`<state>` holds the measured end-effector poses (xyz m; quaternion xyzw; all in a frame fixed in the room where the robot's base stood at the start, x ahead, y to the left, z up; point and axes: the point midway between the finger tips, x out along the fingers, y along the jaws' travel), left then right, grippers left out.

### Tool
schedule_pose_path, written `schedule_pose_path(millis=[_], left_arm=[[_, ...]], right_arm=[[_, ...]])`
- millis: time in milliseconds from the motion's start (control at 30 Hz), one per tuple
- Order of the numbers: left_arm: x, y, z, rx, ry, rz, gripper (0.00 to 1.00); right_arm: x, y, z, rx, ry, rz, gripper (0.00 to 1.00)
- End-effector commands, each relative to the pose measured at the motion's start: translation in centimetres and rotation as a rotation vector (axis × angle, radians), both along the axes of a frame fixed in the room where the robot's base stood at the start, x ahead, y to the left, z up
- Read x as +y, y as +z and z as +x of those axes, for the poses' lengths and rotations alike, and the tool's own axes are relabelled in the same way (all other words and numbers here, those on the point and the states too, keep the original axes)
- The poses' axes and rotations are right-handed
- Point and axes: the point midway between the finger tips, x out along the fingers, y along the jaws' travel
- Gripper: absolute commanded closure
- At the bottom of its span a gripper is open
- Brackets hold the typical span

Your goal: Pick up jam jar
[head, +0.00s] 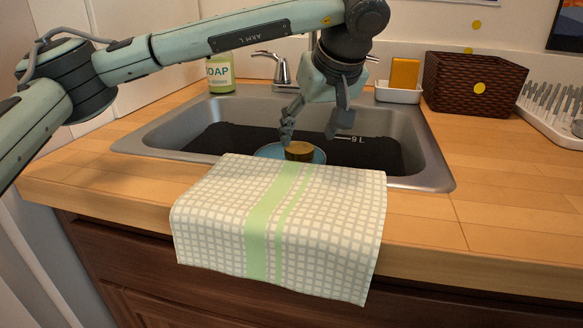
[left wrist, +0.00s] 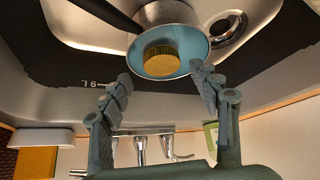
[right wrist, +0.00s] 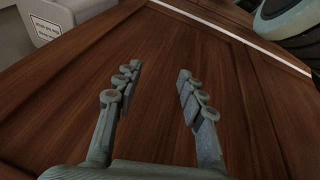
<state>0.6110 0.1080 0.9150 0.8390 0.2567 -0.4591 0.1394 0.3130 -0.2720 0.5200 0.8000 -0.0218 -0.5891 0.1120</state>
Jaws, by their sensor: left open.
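The jam jar shows as a round gold lid (head: 299,151) in the sink, partly hidden behind the towel's edge; its body is barely visible. It stands inside a blue-lined pan (head: 318,155). In the left wrist view the gold lid (left wrist: 162,62) sits within the blue pan (left wrist: 190,63). My left gripper (head: 312,132) is open and empty above the sink, its fingers spread toward the jar but apart from it. In the left wrist view its fingertips (left wrist: 161,78) lie on either side of the pan's near rim. My right gripper (right wrist: 157,75) is open and empty before a brown wooden panel.
A checked towel (head: 225,215) drapes over the sink's front edge. The faucet (head: 281,70) and green soap bottle (head: 220,76) stand behind the sink. A sponge (head: 404,73), wicker basket (head: 468,88) and dish rack (head: 550,122) stand to the right. The right counter (head: 490,190) is clear.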

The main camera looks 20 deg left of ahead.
Motion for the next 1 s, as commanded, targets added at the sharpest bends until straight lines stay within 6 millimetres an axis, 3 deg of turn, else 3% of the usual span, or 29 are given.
schedule_pose_path(millis=[467, 800, 1000], left_arm=[[1.0, -3.0, 1.5, 0.001, 0.003, 0.0, 0.37], [2.3, -6.7, 3.6, 0.002, 0.002, 0.0, 0.37], [2.4, -6.8, 3.7, 0.001, 0.001, -0.001, 0.37]], right_arm=[[0.0, -0.4, 0.1, 0.001, 0.0, 0.001, 0.6], [0.0, -1.2, 0.4, 0.003, 0.002, 0.005, 0.6], [0.1, -1.2, 0.4, 0.003, 0.003, 0.005, 0.6]])
